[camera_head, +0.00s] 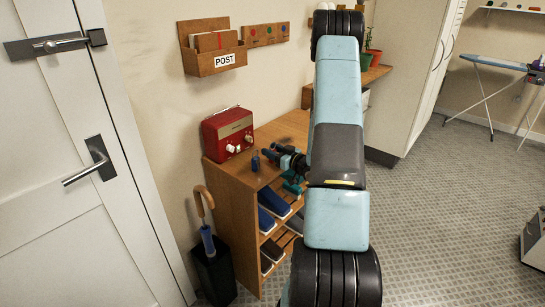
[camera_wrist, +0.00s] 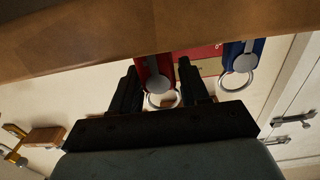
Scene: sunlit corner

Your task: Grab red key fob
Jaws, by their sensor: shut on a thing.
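The red key fob (camera_wrist: 151,72) with its metal ring is between the two black fingers of my gripper (camera_wrist: 158,84) in the wrist view. My gripper is shut on it, close to the wooden cabinet top (camera_wrist: 60,40). In the head view my gripper (camera_head: 276,154) is low over the cabinet top (camera_head: 285,128), and I cannot make out the red fob there. A blue key fob (camera_wrist: 243,57) with a ring is beside the red one, apart from my gripper; it also shows in the head view (camera_head: 255,163).
A red radio (camera_head: 228,133) stands on the cabinet behind the fobs. Shoes (camera_head: 268,220) fill the shelves below. An umbrella stand (camera_head: 214,270) is at the cabinet's left, beside the white door (camera_head: 60,200). A POST rack (camera_head: 212,50) hangs above.

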